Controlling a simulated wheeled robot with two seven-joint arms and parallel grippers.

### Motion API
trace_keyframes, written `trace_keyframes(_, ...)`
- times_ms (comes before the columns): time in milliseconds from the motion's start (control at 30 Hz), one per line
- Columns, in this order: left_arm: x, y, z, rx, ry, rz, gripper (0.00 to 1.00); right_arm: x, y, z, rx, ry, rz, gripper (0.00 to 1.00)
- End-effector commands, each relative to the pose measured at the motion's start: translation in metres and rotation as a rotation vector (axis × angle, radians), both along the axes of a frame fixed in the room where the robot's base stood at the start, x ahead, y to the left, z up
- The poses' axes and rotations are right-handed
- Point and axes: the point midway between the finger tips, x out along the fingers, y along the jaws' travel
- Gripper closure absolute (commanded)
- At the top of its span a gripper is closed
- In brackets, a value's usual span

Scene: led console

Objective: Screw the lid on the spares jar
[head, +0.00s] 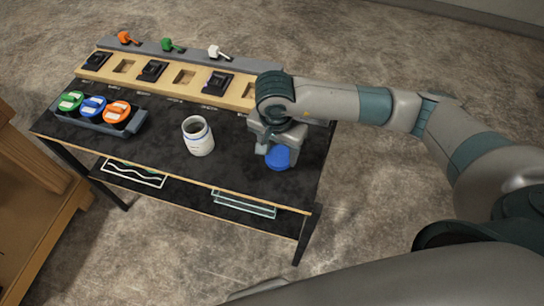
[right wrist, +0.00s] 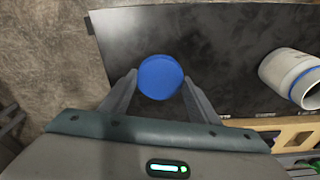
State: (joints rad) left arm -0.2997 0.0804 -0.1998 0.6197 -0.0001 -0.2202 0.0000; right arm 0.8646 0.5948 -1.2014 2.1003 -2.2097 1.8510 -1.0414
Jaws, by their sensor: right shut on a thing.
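The spares jar (head: 198,137) is white with a blue band and stands open and upright on the dark table. It also shows in the right wrist view (right wrist: 290,76) at the right edge. The lid (head: 278,157) is blue and round. My right gripper (head: 268,147) is shut on the lid, to the right of the jar and apart from it. In the right wrist view the lid (right wrist: 160,77) sits between the two fingertips. I cannot tell how high the lid is above the table. My left gripper is not in view.
A grey tray (head: 92,124) with green, blue and orange lidded jars stands at the table's left. A wooden console (head: 165,81) with dark modules and empty slots runs along the back. Orange, green and white small parts lie behind it.

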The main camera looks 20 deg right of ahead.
Motion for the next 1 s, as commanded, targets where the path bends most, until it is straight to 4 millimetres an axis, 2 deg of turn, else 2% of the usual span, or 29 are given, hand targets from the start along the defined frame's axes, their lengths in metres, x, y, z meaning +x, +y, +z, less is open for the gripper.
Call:
trace_keyframes(33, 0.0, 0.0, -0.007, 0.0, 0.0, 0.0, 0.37, -0.006, -0.007, 0.003, -0.001, -0.005, 0.0, 0.65)
trace_keyframes(267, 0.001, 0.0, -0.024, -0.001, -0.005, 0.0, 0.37, -0.039, -0.037, 0.029, -0.001, -0.005, 0.001, 0.65)
trace_keyframes(400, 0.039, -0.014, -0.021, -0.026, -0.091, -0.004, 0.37, -0.053, -0.049, 0.042, 0.0, -0.004, 0.001, 0.65)
trace_keyframes(500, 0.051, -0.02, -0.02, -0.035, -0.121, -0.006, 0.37, -0.061, -0.056, 0.049, 0.0, -0.003, -0.002, 0.65)
trace_keyframes(700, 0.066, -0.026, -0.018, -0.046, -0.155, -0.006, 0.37, -0.07, -0.063, 0.057, -0.001, -0.002, 0.0, 0.65)
trace_keyframes(1000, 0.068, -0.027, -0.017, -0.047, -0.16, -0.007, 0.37, -0.071, -0.064, 0.058, 0.0, -0.001, 0.0, 0.65)
